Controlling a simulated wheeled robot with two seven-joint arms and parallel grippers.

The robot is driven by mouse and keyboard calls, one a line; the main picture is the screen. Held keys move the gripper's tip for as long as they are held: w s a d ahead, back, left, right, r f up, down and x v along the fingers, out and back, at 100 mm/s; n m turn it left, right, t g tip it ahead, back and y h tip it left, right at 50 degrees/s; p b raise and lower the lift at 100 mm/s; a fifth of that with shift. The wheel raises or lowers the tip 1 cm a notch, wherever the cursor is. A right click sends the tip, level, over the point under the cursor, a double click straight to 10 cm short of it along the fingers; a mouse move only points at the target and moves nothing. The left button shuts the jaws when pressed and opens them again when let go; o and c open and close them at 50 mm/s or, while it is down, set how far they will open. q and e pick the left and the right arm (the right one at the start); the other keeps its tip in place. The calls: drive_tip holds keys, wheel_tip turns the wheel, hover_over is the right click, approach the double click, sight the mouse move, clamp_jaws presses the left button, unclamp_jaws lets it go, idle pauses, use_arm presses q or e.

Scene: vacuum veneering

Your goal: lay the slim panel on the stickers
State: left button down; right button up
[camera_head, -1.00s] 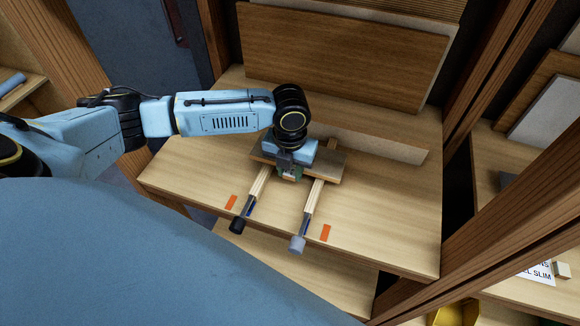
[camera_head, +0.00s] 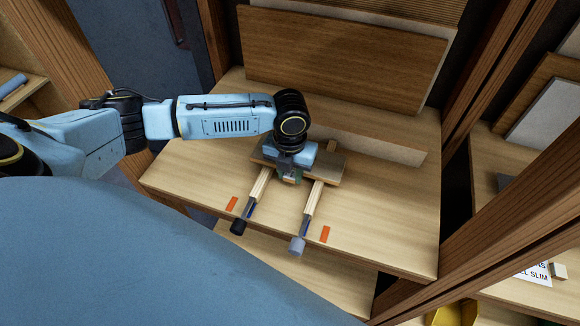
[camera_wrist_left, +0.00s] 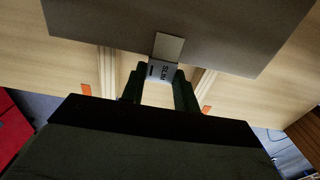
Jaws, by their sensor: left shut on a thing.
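The slim panel (camera_head: 326,168) is a small brown board in the head view, over two pale wooden bars on the bench. Two orange stickers, left (camera_head: 232,203) and right (camera_head: 325,234), lie uncovered near the bench's front edge. Whether the panel touches the bars is unclear. My right gripper is not in view.
The left bar (camera_head: 260,185) ends in a black knob, the right bar (camera_head: 314,196) in a grey one, both over the front edge. A large wooden board (camera_head: 340,55) leans at the back. Bare bench (camera_head: 390,225) lies to the right. Wooden posts flank the bench.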

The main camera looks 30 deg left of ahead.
use_arm(q)
drive_tip(key=c, duration=1)
unclamp_jaws()
drive_tip(key=shift+o, duration=0.2)
wheel_tip(320, 180, up, 13)
drive_tip(key=shift+r, duration=0.2)
drive_tip(key=shift+s, duration=0.1)
